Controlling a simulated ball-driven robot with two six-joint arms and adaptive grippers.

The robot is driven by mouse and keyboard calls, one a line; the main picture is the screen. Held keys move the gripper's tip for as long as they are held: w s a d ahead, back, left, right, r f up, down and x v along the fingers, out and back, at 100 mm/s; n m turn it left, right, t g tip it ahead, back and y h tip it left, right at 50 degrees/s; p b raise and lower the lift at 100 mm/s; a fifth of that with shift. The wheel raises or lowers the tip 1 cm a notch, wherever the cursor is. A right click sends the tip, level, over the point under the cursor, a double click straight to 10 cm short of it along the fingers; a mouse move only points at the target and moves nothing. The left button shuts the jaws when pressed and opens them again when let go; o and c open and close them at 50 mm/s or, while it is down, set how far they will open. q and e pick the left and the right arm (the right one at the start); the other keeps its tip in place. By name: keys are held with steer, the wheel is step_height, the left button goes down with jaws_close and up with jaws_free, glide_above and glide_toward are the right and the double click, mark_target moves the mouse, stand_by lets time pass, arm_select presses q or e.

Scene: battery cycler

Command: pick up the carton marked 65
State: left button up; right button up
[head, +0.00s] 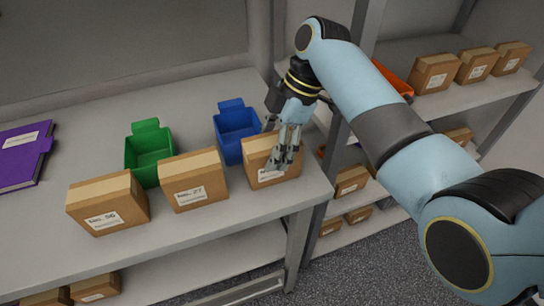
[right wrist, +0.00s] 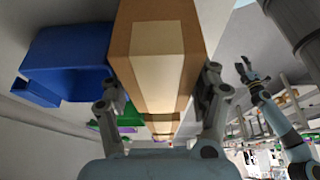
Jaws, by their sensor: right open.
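A brown carton (head: 257,162) with a pale tape strip stands at the right end of the grey table. The number on its label is partly covered by my gripper, and I cannot read it. My right gripper (head: 281,143) is open over this carton, with fingers at its front and back. In the right wrist view the carton (right wrist: 165,55) lies between the spread fingers of this gripper (right wrist: 161,103), with no clear grip on it. My left gripper (right wrist: 248,73) shows only in the right wrist view, small, apart from the carton, its fingers seemingly spread.
Cartons marked 77 (head: 195,182) and 56 (head: 108,203) stand to the left. A blue bin (head: 236,130) is just behind the right carton, also near the fingers (right wrist: 65,60). A green bin (head: 149,152) and purple binder (head: 22,158) are farther left. Shelves hold more cartons (head: 436,73).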

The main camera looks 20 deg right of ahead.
steer(key=shift+f, duration=0.25)
stand_by(0.3)
steer(key=c, duration=1)
steer(key=shift+o, duration=0.2)
steer(key=shift+r, duration=0.1)
